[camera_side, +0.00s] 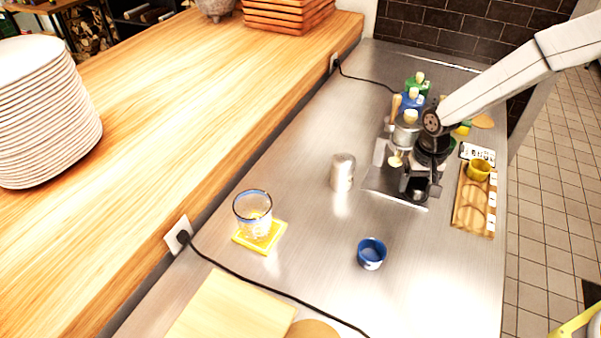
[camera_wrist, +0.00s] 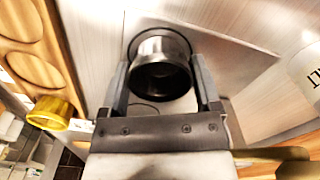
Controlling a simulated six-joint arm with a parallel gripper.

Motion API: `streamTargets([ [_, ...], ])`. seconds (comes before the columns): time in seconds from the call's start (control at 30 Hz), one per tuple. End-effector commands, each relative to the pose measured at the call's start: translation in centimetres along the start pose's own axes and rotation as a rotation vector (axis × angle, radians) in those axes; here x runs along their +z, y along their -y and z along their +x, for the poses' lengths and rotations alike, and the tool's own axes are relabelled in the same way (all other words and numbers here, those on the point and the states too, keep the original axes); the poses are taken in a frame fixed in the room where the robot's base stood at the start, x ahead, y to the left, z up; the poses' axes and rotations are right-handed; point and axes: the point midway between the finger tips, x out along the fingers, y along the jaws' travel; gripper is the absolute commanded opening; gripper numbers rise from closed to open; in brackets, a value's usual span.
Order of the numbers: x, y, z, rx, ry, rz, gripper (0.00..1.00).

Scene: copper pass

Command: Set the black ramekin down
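The black ramekin (camera_wrist: 160,68) is between my gripper's fingertips in the wrist view, with a finger against each side. My gripper (camera_side: 418,188) points down over a steel plate (camera_side: 382,183) in the side view, with the dark ramekin low between its fingers. Whether the ramekin's base touches the plate is hard to tell. A wooden board (camera_side: 462,219) with round recesses lies to the right of my gripper. A yellow ramekin (camera_side: 478,169) sits at its far end and also shows in the wrist view (camera_wrist: 54,110). A blue ramekin (camera_side: 371,254) stands on the steel counter, nearer the camera.
A shiny canister (camera_side: 342,172) stands left of the plate. Bottles and utensils (camera_side: 408,110) crowd behind my gripper. A glass (camera_side: 253,212) stands on a yellow coaster (camera_side: 272,239). A black cable (camera_side: 260,286) crosses the counter. The counter's middle is mostly clear.

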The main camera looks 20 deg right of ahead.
Motion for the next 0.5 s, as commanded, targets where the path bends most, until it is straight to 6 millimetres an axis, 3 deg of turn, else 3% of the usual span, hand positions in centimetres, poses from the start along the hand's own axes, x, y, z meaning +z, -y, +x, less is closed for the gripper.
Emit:
streamTargets([
  [0.5, -0.01, 0.01, -0.68, 0.0, 0.0, 0.0, 1.0],
])
